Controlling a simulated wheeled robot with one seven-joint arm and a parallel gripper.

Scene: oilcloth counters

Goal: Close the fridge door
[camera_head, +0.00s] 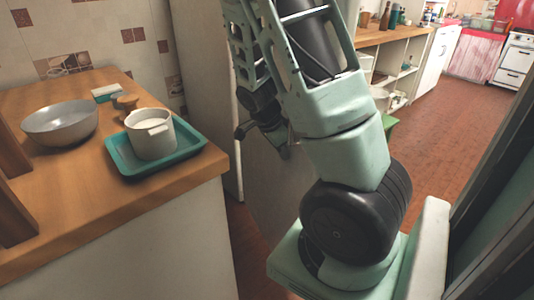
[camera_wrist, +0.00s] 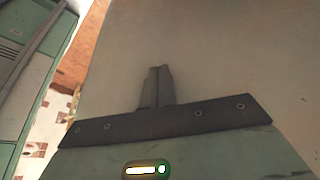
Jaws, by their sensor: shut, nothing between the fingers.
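The fridge (camera_head: 200,90) is a tall, pale beige body just right of the left counter, partly hidden behind my arm. A pale panel, which looks like its door (camera_head: 268,195), stands beside it behind my gripper, its upper part covered by the arm. My gripper (camera_head: 283,152) is small and partly hidden in the head view, in front of that panel. In the wrist view a broad, plain beige surface, apparently the door (camera_wrist: 225,60), fills most of the picture. My gripper's fingers (camera_wrist: 157,85) are together and empty before it; I cannot tell whether they touch it.
The left wooden counter (camera_head: 70,215) holds a grey bowl (camera_head: 62,123) and a teal tray (camera_head: 190,155) with a white pot (camera_head: 151,136). Reddish floor (camera_head: 440,110) lies open at the right. Shelves (camera_head: 400,75) and a white stove (camera_head: 514,60) stand farther back.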

